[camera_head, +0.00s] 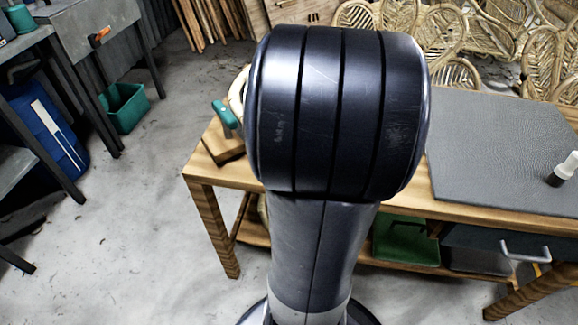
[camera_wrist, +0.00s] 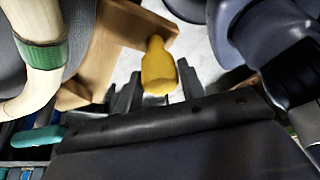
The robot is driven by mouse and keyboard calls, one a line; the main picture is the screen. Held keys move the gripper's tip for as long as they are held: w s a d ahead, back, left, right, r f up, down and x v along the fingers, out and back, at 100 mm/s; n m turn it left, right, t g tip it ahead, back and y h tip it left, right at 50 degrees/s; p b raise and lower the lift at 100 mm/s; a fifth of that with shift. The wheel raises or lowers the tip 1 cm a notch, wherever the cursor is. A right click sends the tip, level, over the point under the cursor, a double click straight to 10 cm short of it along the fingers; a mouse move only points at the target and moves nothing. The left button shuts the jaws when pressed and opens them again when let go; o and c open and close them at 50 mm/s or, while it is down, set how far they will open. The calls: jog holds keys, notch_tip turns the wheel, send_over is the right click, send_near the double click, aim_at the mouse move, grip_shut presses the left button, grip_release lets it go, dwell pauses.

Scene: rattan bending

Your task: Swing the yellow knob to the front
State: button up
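The yellow knob (camera_wrist: 158,68) shows in the wrist view, beside a wooden block (camera_wrist: 100,50). My gripper (camera_wrist: 160,80) has one dark finger on each side of the knob's lower end. The fingers stand apart with the knob between them, and I cannot tell whether they press on it. In the head view my arm hides the knob and the gripper.
A pale rattan piece with a green band (camera_wrist: 40,53) is close on the left in the wrist view, above a teal handle (camera_wrist: 38,137). In the head view the wooden workbench (camera_head: 205,170) carries a grey mat (camera_head: 490,150) and a dark-and-white bottle (camera_head: 563,168).

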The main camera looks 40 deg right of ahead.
jog(key=o, duration=0.4)
jog(key=shift+c, duration=0.2)
jog(key=p+v, duration=0.2)
jog(key=v, duration=0.8)
jog(key=shift+r, duration=0.35)
jog(key=shift+d, duration=0.15)
jog(key=b+x, duration=0.2)
jog(key=x, duration=0.9)
jog(key=shift+w, duration=0.2)
jog(key=shift+s, duration=0.1)
jog(key=shift+r, duration=0.1)
